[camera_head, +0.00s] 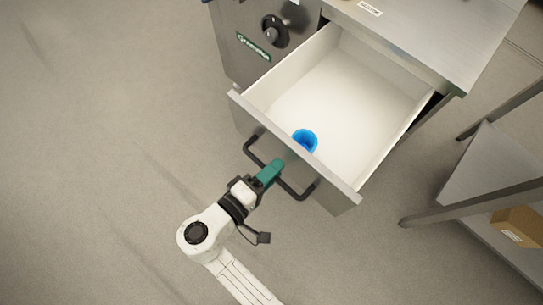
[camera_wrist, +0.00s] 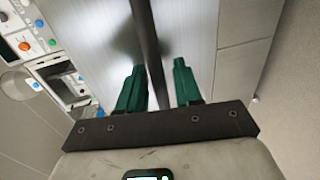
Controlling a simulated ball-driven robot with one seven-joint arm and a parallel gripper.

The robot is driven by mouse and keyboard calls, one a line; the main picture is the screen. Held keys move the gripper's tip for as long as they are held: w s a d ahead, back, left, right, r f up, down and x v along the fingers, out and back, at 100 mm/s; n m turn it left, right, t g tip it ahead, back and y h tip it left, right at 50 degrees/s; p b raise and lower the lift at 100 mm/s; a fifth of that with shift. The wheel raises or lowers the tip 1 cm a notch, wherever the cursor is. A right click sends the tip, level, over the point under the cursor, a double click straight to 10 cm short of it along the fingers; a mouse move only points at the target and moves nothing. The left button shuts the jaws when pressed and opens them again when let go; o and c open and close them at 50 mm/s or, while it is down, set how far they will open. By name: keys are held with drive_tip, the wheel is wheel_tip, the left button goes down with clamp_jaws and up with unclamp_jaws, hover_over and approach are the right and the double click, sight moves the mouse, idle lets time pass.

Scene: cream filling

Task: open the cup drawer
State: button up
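The cup drawer (camera_head: 350,100) is a white-lined metal drawer, pulled well out of the cabinet in the head view. A blue cup (camera_head: 305,138) stands inside it near the front panel. The black bar handle (camera_head: 296,193) is on the outside of the drawer front. My gripper (camera_head: 277,166) is at the handle's middle. In the wrist view the handle bar (camera_wrist: 147,40) runs between the two green fingers of my gripper (camera_wrist: 160,80). The bar is close to the left finger, and a gap shows to the right finger, so the gripper is open around it.
The cabinet (camera_head: 235,60) has a black knob (camera_head: 275,30) left of the drawer. A metal rack (camera_head: 470,195) with a cardboard box (camera_head: 520,227) stands at the right. The floor (camera_head: 110,130) to the left is clear. A panel with buttons (camera_wrist: 35,45) shows in the wrist view.

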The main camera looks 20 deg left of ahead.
drive_tip(key=v, duration=1)
drive_tip(key=shift+s+a, duration=0.15)
drive_tip(key=shift+s, duration=0.2)
idle(0.3)
